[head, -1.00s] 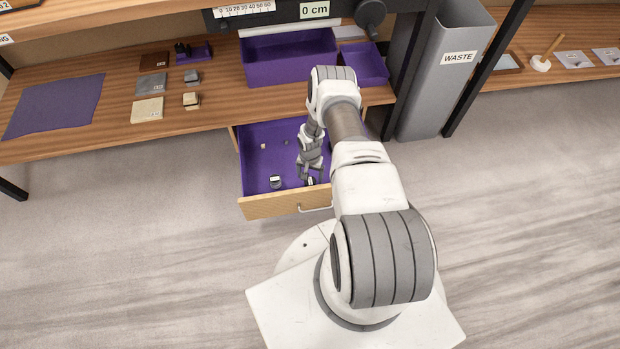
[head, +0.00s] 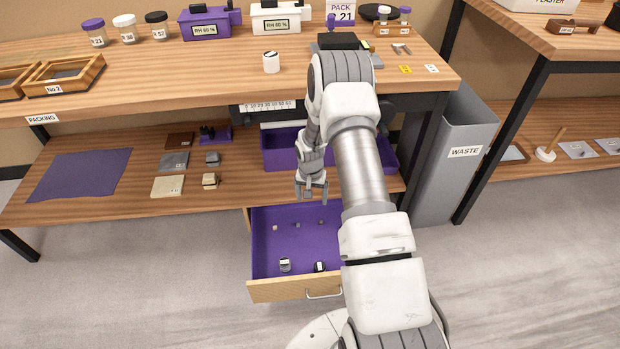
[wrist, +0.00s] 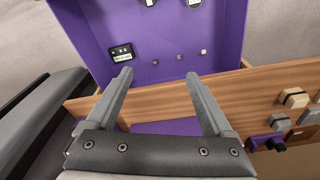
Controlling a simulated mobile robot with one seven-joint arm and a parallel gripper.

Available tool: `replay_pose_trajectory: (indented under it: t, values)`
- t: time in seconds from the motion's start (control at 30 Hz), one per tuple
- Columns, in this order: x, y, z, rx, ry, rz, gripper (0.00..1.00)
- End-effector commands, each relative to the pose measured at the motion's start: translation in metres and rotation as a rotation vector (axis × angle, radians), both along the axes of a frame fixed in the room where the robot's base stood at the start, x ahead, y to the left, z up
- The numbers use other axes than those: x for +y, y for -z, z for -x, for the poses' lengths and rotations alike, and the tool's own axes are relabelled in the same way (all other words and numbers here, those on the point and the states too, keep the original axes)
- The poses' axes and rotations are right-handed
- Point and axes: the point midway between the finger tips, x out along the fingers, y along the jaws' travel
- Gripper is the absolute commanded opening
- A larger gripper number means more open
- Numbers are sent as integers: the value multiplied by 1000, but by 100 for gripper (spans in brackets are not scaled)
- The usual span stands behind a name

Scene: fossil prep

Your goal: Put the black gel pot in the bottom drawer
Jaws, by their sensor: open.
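The bottom drawer (head: 262,240) is pulled open below the lower shelf. A small black pot with a white label (head: 320,267), which looks like the black gel pot, lies inside near its front. My gripper (head: 312,193) is open and empty, above the back of the drawer and apart from the pots. In the wrist view its fingers (wrist: 158,76) have nothing between them.
Several small cubes (wrist: 203,52) and a black labelled box (wrist: 122,53) are also in the drawer. My arm covers its right side in the head view. Purple trays (head: 283,150) stand on the shelf behind. A grey waste bin (head: 450,180) is at the right.

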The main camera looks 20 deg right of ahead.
Motion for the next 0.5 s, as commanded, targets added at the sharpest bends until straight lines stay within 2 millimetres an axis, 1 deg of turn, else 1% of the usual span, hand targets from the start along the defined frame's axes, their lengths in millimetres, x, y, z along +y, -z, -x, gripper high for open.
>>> replay_pose_trajectory:
  t: [0.03, 0.07, 0.1, 0.17, 0.2, 0.27, 0.3, 0.37, 0.4, 0.47, 0.5]
  values:
    - [3, -30, -5, -16, -21, 10, 86]
    - [5, -45, -7, -23, -32, 15, 86]
    - [7, -65, -8, -32, -49, 22, 86]
    - [11, -94, -8, -43, -70, 31, 86]
    - [14, -114, -7, -51, -85, 36, 86]
    - [19, -142, -5, -64, -107, 45, 86]
    - [22, -160, -2, -72, -121, 50, 86]
    - [28, -187, 3, -84, -143, 58, 86]
    - [32, -204, 8, -93, -157, 62, 86]
    - [37, -229, 16, -105, -179, 70, 86]
    - [41, -245, 22, -113, -193, 74, 86]
